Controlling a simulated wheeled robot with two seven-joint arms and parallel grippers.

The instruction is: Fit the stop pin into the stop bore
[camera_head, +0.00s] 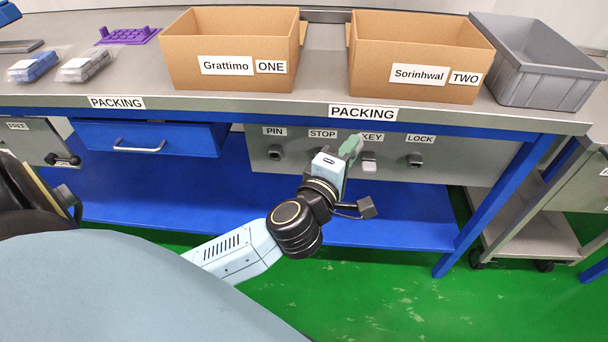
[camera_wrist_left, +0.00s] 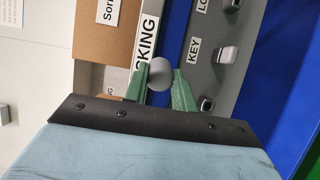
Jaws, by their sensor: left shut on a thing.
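My left gripper (camera_head: 351,147) is in front of the grey panel under the table, between the STOP and KEY labels. In the left wrist view, its green fingers (camera_wrist_left: 160,78) are shut on a grey rounded piece, which I take to be the stop pin (camera_wrist_left: 160,70). The rest of the pin is hidden. The STOP fitting is behind my gripper in the head view. In the wrist view a dark-mouthed fitting (camera_wrist_left: 205,103), likely the stop bore, sits right of the fingers. The pin looks apart from it. My right gripper is not in view.
The grey panel (camera_head: 455,170) also bears the PIN fitting (camera_head: 275,152), KEY fitting (camera_head: 369,163) and LOCK fitting (camera_head: 415,160). Above stand two cardboard boxes, ONE (camera_head: 225,75) and TWO (camera_head: 415,88), and a grey bin (camera_head: 545,92). A blue drawer (camera_head: 150,138) is at left.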

